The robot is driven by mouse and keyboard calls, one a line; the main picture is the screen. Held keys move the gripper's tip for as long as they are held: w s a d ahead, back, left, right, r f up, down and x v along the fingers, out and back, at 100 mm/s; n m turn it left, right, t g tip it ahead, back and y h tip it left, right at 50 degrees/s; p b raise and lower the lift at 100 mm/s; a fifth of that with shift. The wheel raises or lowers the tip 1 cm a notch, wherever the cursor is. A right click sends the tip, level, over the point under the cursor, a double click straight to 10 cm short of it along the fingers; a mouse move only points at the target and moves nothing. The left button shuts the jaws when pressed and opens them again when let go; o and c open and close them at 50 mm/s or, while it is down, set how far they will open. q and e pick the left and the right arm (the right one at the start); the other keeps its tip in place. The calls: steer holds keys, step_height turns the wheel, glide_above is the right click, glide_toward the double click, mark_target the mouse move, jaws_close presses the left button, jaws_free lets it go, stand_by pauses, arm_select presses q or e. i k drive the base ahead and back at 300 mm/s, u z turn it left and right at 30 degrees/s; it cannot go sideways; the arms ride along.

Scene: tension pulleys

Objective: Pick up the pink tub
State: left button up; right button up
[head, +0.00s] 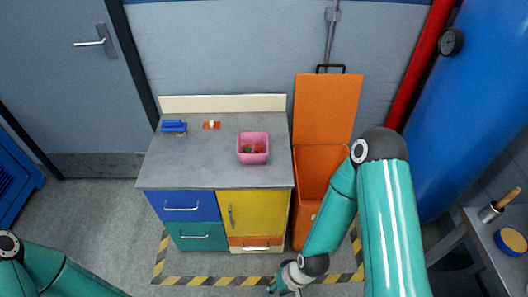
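The pink tub (241,157) stands upright on the grey top of the cabinet (190,170), towards its right side. Small red and green things lie inside it. My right gripper (272,291) is low at the bottom edge, in front of the cabinet and well away from the tub. It is small and partly cut off, so its opening cannot be made out. Only part of my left arm shows at the bottom left; its gripper is out of view.
A blue object (173,127) and a small orange and white item (211,125) lie at the back of the cabinet top. An orange bin (318,175) with its lid raised stands right of the cabinet. A blue tank (470,120) and a side table (480,245) are at the right.

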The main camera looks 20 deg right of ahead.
mark_target(243, 138)
steer(key=i, duration=1)
steer(key=z, duration=0.05)
